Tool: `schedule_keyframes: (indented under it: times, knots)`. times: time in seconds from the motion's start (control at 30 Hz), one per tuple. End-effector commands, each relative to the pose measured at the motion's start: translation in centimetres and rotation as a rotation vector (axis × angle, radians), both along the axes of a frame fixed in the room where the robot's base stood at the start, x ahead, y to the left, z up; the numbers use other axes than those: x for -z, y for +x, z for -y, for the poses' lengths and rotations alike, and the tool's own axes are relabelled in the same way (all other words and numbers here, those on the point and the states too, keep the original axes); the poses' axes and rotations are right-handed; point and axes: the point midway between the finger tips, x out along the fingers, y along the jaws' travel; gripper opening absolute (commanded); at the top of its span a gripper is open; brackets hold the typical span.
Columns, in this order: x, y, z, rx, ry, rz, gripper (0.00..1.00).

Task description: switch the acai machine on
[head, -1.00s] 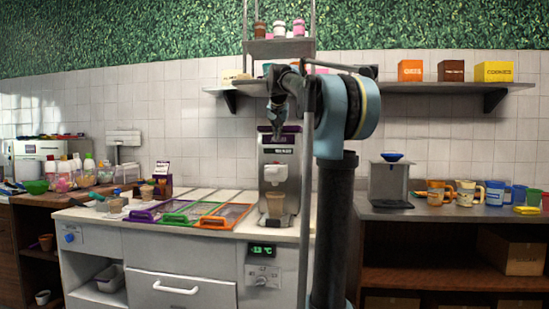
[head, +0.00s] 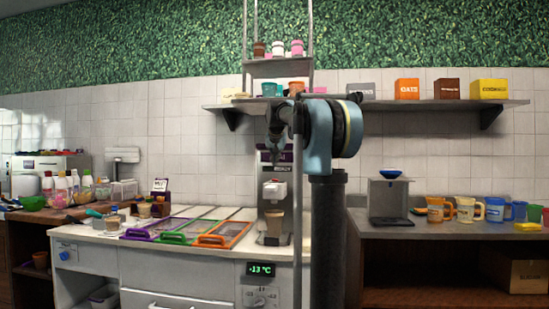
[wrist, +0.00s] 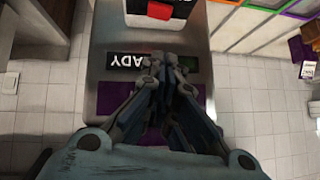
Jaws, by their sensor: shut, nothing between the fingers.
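The acai machine (head: 273,190) stands upright on the white counter, a grey unit with a purple top panel. A cup (head: 273,222) stands under its spout. In the wrist view the machine's front (wrist: 108,85) appears upside down, with a black display (wrist: 128,62) partly reading READY. My gripper (head: 276,158) is shut and empty in front of the machine's upper face.
Topping bins with purple, green and orange frames (head: 222,235) sit left of the machine. A wall shelf (head: 380,104) with boxes hangs behind my arm.

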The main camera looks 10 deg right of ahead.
Motion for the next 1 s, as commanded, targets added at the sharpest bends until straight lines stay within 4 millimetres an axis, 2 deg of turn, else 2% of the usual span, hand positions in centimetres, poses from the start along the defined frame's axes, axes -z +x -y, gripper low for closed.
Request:
schedule_keyframes:
  times: [0.17, 0.43, 0.6, 1.0]
  knots:
    - [2.3, 2.3, 0.4, 0.001, 0.001, 0.000, 0.00]
    - [5.4, 2.4, -0.2, 0.000, 0.000, 0.000, 0.00]
    - [6.1, 2.4, -0.3, 0.000, 0.000, 0.000, 0.00]
    - [6.2, 2.4, 0.0, 0.004, -0.005, -0.002, 0.00]
